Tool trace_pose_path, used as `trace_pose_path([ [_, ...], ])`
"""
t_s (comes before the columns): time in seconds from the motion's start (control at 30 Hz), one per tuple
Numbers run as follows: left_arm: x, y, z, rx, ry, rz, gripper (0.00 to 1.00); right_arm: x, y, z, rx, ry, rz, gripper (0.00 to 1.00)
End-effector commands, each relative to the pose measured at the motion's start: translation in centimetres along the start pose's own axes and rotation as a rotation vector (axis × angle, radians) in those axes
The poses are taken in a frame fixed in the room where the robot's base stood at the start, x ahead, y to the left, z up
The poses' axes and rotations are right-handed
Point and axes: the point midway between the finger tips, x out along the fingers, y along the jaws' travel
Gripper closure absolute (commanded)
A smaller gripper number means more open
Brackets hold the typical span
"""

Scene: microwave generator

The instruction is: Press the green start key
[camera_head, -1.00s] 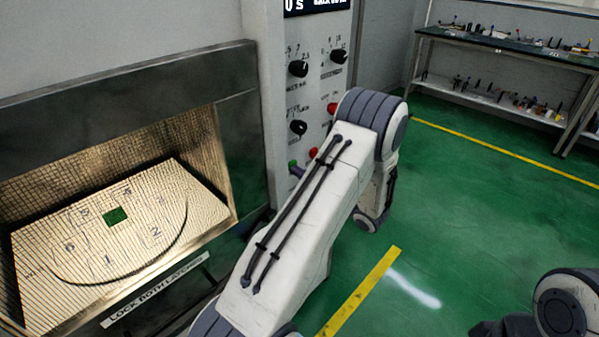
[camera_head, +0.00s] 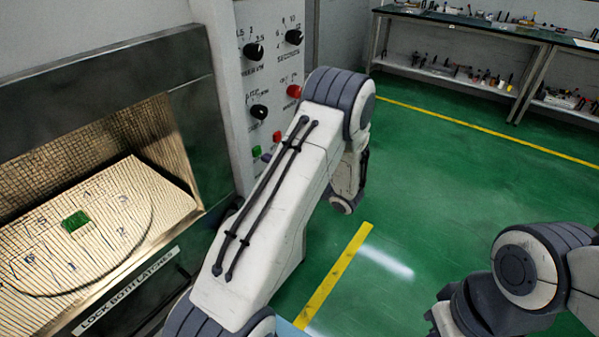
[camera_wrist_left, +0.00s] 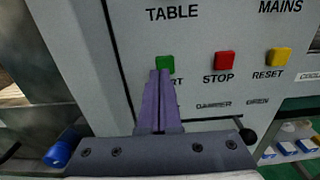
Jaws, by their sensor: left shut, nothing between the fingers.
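The green start key (camera_head: 256,151) sits low on the white control panel. It also shows in the left wrist view (camera_wrist_left: 164,63), with the lettering below it partly hidden by my fingers. My left gripper's purple fingers (camera_wrist_left: 160,73) are shut and empty, with their tips overlapping the lower part of the green key in that view. I cannot tell whether they touch it. In the head view only a bit of the purple fingertips (camera_head: 266,157) shows beside the key; my left arm hides the rest. My right gripper is not in view; only links of my right arm show.
A red STOP key (camera_wrist_left: 224,61) and a yellow RESET key (camera_wrist_left: 278,57) are right of the green key. Black knobs (camera_head: 254,52) sit higher on the panel. The open lit chamber (camera_head: 100,200) is at left. A workbench (camera_head: 480,25) stands far back; green floor between is clear.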

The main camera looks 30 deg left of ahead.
Motion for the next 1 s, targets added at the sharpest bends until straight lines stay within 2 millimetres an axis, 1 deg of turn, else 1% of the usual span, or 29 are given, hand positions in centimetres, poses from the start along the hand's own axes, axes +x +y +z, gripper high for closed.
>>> trace_pose_path([
  [0.03,-1.6,-0.2,-0.2,0.002,0.0,-0.01,1.0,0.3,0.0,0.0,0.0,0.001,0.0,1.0],
  [0.2,-5.7,-0.2,-0.3,0.002,0.001,-0.009,1.0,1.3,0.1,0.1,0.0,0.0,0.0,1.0],
  [0.3,-7.7,-0.1,-0.3,0.003,0.002,-0.008,1.0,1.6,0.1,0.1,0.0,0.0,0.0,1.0],
  [0.4,-9.1,-0.1,-0.2,0.003,0.002,-0.005,1.0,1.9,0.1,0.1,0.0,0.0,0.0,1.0],
  [0.5,-10.0,0.0,-0.2,0.004,0.001,-0.002,1.0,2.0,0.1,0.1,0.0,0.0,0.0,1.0],
  [0.6,-10.4,0.1,-0.2,0.005,0.002,0.0,1.0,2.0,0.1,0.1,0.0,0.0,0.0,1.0],
  [1.0,-10.4,0.1,-0.1,0.005,0.002,0.001,1.0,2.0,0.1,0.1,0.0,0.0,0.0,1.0],
])
